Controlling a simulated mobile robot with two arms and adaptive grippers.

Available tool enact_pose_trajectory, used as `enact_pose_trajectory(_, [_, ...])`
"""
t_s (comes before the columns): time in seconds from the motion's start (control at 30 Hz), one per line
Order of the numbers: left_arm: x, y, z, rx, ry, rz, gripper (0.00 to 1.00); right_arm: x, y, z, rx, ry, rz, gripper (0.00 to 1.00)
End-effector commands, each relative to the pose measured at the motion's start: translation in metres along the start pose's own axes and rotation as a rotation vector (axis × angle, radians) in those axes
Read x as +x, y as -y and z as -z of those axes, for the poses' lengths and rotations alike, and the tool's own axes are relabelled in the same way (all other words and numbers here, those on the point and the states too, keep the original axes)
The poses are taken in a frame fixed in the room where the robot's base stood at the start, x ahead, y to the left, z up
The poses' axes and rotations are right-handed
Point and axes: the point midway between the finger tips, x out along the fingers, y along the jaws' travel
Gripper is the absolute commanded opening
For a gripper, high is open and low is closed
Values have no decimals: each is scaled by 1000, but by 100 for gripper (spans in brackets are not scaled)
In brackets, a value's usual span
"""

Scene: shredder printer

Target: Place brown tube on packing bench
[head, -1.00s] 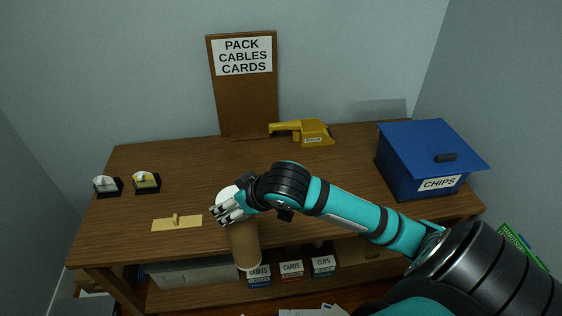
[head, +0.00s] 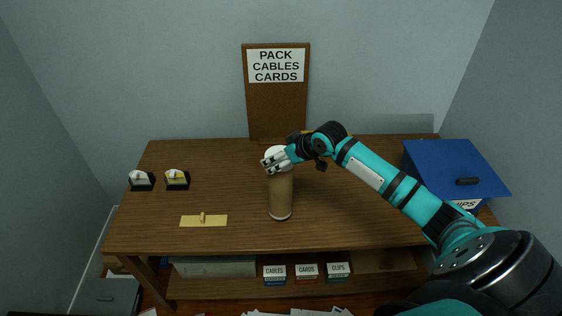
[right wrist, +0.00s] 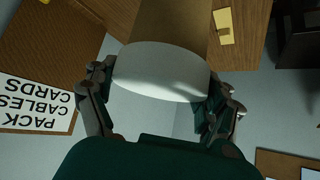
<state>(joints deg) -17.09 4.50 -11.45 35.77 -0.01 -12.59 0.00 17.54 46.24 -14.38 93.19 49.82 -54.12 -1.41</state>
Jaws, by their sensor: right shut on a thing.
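The brown tube (head: 281,197) has a white cap and stands nearly upright in the head view, over the middle of the wooden packing bench (head: 345,215). My right gripper (head: 276,163) is shut on the tube near its top. In the right wrist view the white cap (right wrist: 160,72) and brown body lie between the two fingers of the right gripper (right wrist: 162,90). The tube's lower end appears over the bench top; I cannot tell whether it touches. My left gripper is not in view.
A yellow plate with a knob (head: 203,221) lies left of the tube. Two small dispensers (head: 177,180) stand further left. A blue box (head: 455,170) stands at the right end. A sign board (head: 276,110) stands at the back. Labelled boxes (head: 306,272) sit on the lower shelf.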

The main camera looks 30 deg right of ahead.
Motion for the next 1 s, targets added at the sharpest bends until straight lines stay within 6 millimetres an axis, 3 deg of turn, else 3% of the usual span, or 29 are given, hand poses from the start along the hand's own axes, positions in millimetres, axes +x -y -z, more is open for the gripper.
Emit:
enact_pose_trajectory(0.1, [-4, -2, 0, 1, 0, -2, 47, 4, -8, 5, 2, -3, -1, 26])
enact_pose_trajectory(0.3, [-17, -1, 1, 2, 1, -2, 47, 24, -6, -18, 1, 1, 0, 26])
enact_pose_trajectory(0.57, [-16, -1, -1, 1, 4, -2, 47, 28, -6, -23, -1, -1, -1, 25])
enact_pose_trajectory(0.6, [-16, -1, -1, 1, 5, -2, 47, 29, -6, -24, -1, 1, -1, 87])
enact_pose_trajectory(0.7, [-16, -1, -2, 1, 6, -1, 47, 28, -6, -23, -1, 1, -1, 100])
enact_pose_trajectory(1.0, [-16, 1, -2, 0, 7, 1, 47, 27, -7, -23, -1, 0, -1, 100])
